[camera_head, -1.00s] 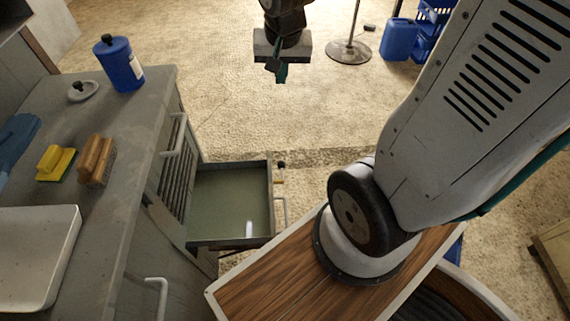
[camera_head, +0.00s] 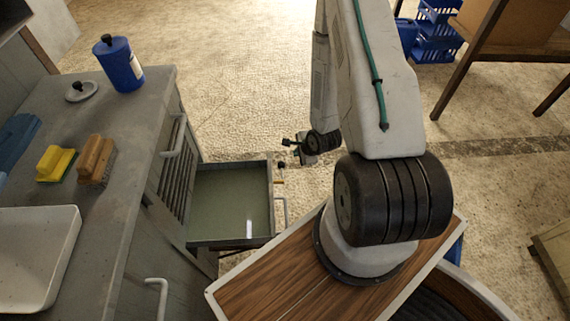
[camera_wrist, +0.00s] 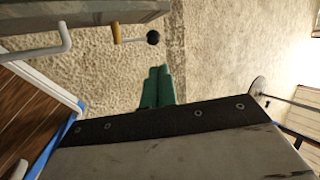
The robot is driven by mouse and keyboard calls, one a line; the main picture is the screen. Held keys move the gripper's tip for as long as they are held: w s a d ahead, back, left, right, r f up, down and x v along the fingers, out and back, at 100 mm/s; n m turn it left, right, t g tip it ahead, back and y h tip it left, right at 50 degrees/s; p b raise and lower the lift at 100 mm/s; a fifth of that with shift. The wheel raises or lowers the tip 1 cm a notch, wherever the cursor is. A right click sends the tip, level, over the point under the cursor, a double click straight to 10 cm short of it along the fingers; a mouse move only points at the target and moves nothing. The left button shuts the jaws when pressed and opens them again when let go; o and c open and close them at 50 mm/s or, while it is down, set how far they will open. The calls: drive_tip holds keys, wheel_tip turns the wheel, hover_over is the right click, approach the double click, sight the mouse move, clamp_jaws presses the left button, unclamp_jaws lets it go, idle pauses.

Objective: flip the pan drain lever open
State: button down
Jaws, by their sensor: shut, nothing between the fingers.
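The pan (camera_head: 270,205) is pulled out from the grey cabinet like a drawer and shows a murky green, shiny inside. The drain lever (camera_head: 281,165) is on its outer front side, near the far corner. In the wrist view the drain lever (camera_wrist: 152,38) has a black ball knob on a thin rod from a brass-coloured fitting, pointing out from the pan's edge. My gripper (camera_head: 287,142) is beyond and slightly right of the lever. In the wrist view my gripper's green fingers (camera_wrist: 159,70) are together and empty, apart from the knob.
A white bar handle (camera_head: 284,211) sticks out from the pan front near the lever. A blue bottle (camera_head: 121,65), yellow sponge (camera_head: 55,163), brush (camera_head: 96,160) and white tray (camera_head: 62,260) are on the counter. The floor beyond the pan is clear.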

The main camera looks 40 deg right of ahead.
sight(283, 164)
drive_tip(key=shift+s+a+f+m, duration=0.15)
drive_tip(key=shift+s+f+m, duration=0.15)
drive_tip(key=shift+f, duration=0.25)
drive_tip(key=shift+s+a+f+m, duration=0.1)
drive_tip(key=shift+s+f+m, duration=0.2)
drive_tip(key=shift+f, duration=0.2)
drive_tip(key=shift+f, duration=0.1)
drive_tip(key=x, duration=1.3)
drive_tip(key=shift+w+a+f, duration=0.1)
drive_tip(key=shift+w+f, duration=0.1)
drive_tip(key=shift+w, duration=0.25)
